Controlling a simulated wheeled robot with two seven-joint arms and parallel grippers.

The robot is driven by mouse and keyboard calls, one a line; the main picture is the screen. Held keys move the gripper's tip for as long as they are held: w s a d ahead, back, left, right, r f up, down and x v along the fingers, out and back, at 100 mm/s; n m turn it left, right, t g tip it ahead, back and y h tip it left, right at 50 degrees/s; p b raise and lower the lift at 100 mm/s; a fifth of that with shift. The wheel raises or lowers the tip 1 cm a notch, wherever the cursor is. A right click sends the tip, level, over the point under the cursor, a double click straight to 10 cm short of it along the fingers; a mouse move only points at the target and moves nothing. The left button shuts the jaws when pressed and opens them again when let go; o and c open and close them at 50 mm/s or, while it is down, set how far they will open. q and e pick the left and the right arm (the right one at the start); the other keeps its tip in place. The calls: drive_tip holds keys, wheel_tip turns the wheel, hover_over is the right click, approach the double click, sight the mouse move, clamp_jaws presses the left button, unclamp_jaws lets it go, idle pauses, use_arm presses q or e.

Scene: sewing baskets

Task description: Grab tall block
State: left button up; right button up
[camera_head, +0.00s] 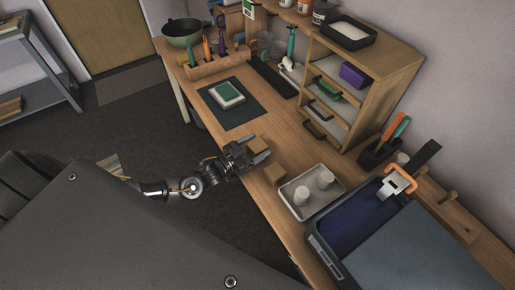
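Two small light-brown wooden blocks are at the table's front edge. One block (258,146) is at the fingers of my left gripper (256,153), apparently between them. The other block (274,175) stands on the table just to the right and nearer, apart from the gripper. I cannot tell from their size which one is the tall block. My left arm comes in low over the front edge, and its fingers hide part of the first block. Whether the fingers press on it is too small to tell. My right gripper is not in view.
A light tray (296,212) with white cups is right of the blocks, beside a blue-lined bin (345,232). A dark mat (240,112) with a green-and-white box (227,94) lies behind left. A wooden drawer unit (365,85) stands at the back. Bare table lies between.

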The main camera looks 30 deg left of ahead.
use_arm(q)
drive_tip(key=c, duration=0.9)
drive_tip(key=shift+b, duration=0.55)
drive_tip(key=b+v, duration=0.3)
drive_tip(key=v, duration=1.5)
drive_tip(key=shift+a+r, duration=0.1)
drive_tip(key=shift+r, duration=0.05)
